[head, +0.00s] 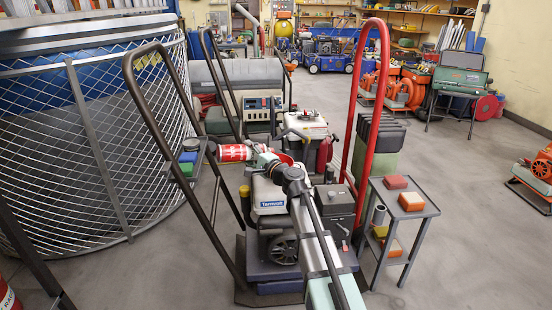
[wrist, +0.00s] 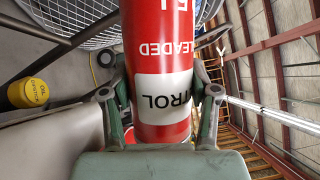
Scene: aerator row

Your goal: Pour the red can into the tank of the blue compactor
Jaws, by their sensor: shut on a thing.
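The red can (head: 232,153) is red with a white label band. My gripper (head: 250,152) is shut around it above the machine and holds it lying about level, pointing left in the head view. In the wrist view the can (wrist: 160,45) sits between the two fingers of my gripper (wrist: 162,98), its petrol lettering upside down; its far end is cut off. The blue compactor (head: 262,268) has a dark blue base and a pale tank (head: 268,196) with a name label, partly hidden behind my arm. The tank's opening is not clear.
A yellow oil-dipstick cap (head: 245,191) stands left of the tank and shows in the wrist view (wrist: 28,93). A small cart (head: 400,215) with coloured blocks stands right. A mesh enclosure (head: 90,150) is left.

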